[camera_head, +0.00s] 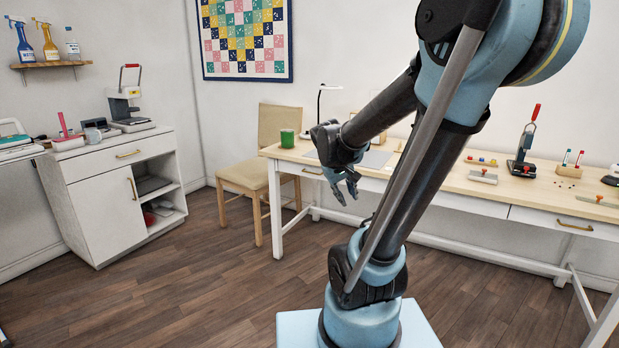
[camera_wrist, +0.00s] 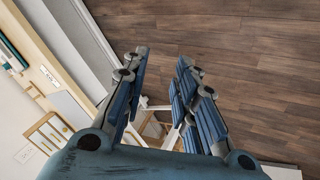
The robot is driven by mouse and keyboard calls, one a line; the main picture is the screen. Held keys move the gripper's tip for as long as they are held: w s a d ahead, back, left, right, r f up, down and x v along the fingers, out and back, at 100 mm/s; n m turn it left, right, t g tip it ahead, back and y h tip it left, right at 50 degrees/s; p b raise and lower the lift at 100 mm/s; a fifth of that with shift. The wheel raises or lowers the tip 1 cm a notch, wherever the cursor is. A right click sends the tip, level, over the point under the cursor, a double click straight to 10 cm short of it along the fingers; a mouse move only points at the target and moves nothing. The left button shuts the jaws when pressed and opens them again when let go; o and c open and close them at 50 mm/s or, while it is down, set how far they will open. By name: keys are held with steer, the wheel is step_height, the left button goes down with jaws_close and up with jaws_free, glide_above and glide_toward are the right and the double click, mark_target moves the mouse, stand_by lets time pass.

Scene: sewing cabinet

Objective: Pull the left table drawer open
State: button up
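The sewing table (camera_head: 455,180) has a light wood top and white drawer fronts. Its left drawer (camera_head: 296,167) is a white front below the left end of the top, with a small handle (camera_head: 312,171). It looks shut, and my arm hides its right part. My gripper (camera_head: 345,192) is in front of the table, pointing down, and appears to the right of that handle. In the wrist view my gripper (camera_wrist: 163,58) has its two blue fingers apart, with only floor between the tips. I cannot tell that it touches the table.
A wooden chair (camera_head: 246,175) stands at the table's left end. A green cup (camera_head: 287,138) and a lamp (camera_head: 321,100) stand on the top. A right drawer with a brass handle (camera_head: 574,225) is farther right. A white cabinet (camera_head: 105,205) stands left; the floor between is clear.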

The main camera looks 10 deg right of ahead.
steer(key=w+a+n+t+h, duration=0.2)
steer(key=w, duration=1)
steer(key=w+a+n+t+h, duration=0.2)
steer(key=w, duration=1)
steer(key=w+a+f+n+t+h, duration=0.1)
steer(key=w+a+f+n+t, duration=0.1)
steer(key=w+a+f, duration=0.5)
steer(key=w+a+f+n+t, duration=0.2)
steer(key=w+a+f+t, duration=0.15)
steer(key=w, duration=0.55)
steer(key=f+x, duration=0.1)
steer(key=x, duration=1.5)
steer(key=shift+w+d+g, duration=0.15)
steer(key=shift+d+g, duration=0.05)
steer(key=shift+g, duration=0.25)
steer(key=shift+f, duration=0.1)
jaws_close()
